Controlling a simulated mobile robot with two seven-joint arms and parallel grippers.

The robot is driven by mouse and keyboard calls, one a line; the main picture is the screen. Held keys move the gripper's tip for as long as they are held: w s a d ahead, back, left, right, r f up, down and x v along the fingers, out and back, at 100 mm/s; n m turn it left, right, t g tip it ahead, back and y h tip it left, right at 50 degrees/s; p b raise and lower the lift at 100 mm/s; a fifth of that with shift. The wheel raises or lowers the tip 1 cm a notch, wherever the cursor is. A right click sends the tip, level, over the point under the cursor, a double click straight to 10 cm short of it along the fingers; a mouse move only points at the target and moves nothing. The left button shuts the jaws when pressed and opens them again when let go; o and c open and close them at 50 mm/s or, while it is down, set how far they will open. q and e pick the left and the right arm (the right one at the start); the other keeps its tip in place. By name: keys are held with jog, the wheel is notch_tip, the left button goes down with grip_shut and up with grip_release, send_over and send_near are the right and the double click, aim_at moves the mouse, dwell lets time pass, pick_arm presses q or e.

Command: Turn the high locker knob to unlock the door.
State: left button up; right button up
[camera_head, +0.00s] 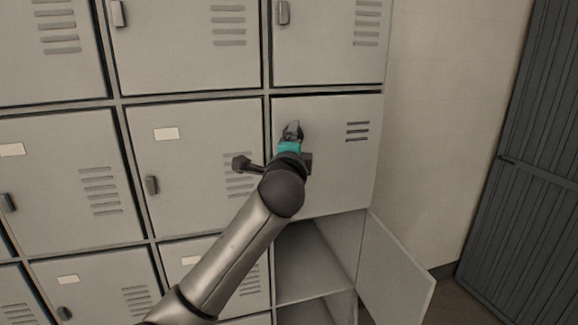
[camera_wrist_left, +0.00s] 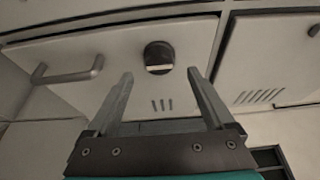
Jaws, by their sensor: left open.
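The locker door with the knob (camera_head: 335,185) is closed, in the right column of the head view, and it also shows in the left wrist view (camera_wrist_left: 205,32). Its round dark knob (camera_wrist_left: 159,52) has a pale bar across it, lying about level in the left wrist view. My left gripper (camera_head: 293,128) is in front of this door and hides the knob in the head view. In the left wrist view my left gripper (camera_wrist_left: 159,74) is open and empty, its fingertips on either side of the knob and slightly below it. Contact cannot be told. My right gripper is not in view.
A bar handle (camera_wrist_left: 68,74) is left of the knob in the left wrist view. Below the door, an open locker compartment (camera_head: 310,262) has its door (camera_head: 395,268) swung out to the right. Other closed lockers (camera_head: 190,185) stand left. A dark slatted panel (camera_head: 535,150) stands far right.

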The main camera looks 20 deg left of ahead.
pick_arm(q)
jog(key=b+v, duration=0.1)
jog(key=v, duration=0.9)
jog(key=shift+s+b, duration=0.35)
jog(key=shift+b, duration=0.05)
